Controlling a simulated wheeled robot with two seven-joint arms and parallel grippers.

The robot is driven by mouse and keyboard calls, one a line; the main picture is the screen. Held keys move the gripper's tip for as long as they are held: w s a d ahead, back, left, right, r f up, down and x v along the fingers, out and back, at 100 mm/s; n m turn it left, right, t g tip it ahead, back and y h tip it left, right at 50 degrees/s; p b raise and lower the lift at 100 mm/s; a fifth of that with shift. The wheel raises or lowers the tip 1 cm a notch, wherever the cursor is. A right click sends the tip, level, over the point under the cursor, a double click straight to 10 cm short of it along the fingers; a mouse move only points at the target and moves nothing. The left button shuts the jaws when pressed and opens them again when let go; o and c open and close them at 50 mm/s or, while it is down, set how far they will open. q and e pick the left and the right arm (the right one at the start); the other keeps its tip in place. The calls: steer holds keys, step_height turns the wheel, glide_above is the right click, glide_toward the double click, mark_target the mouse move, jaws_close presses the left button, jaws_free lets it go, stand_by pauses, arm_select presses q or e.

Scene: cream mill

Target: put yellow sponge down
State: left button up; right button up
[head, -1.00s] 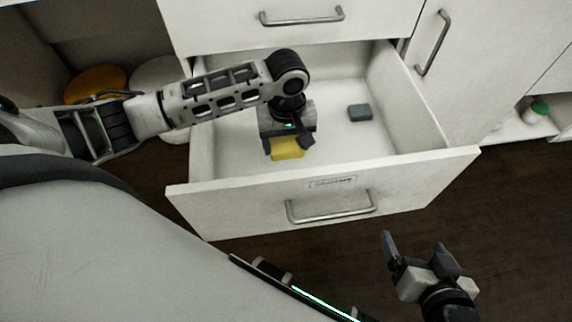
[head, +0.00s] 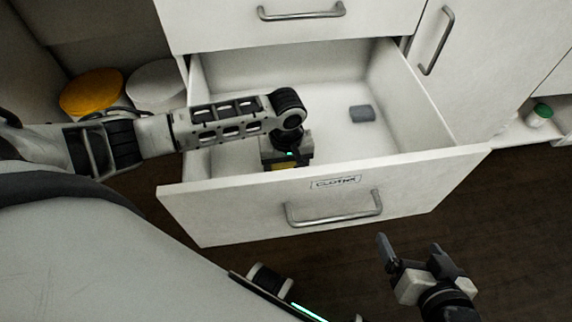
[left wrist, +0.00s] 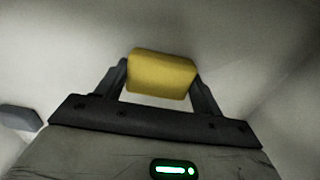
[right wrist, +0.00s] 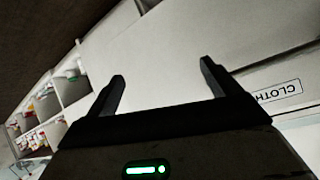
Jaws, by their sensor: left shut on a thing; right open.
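The yellow sponge (left wrist: 161,75) is between the two fingers of my left gripper (left wrist: 162,82) in the left wrist view. The gripper is shut on it. In the head view my left gripper (head: 286,160) is down inside the open drawer (head: 420,100), behind its front panel, and only a sliver of the sponge (head: 279,167) shows. Whether the sponge touches the drawer floor I cannot tell. My right gripper (head: 412,252) is open and empty, outside the drawer in front of its right side; its spread fingers show in the right wrist view (right wrist: 163,80).
A dark grey block (head: 362,114) lies on the drawer floor to the right. The drawer front has a handle (head: 333,210) and a label (head: 335,182). A closed drawer (head: 300,30) is above. An orange-lidded tub (head: 92,92) and a white tub (head: 157,85) stand at left.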

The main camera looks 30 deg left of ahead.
arm_select(q)
steer(key=o, duration=1)
arm_select(e)
steer(key=shift+f, duration=0.1)
arm_select(q)
step_height(320, 180, up, 6)
steer(key=shift+r+p, duration=0.1)
steer(key=shift+p, duration=1.1)
step_height(320, 180, up, 6)
steer(key=shift+r+p, duration=0.1)
steer(key=shift+p, duration=0.85)
arm_select(e)
steer(key=shift+h, duration=0.3)
steer(key=r, duration=0.1)
steer(key=d+r, duration=0.1)
steer(key=r, duration=0.2)
steer(key=shift+s+d+r, duration=0.25)
steer(key=shift+s+d, duration=0.15)
steer(key=shift+s+a+f, duration=0.1)
steer(key=shift+f, duration=0.05)
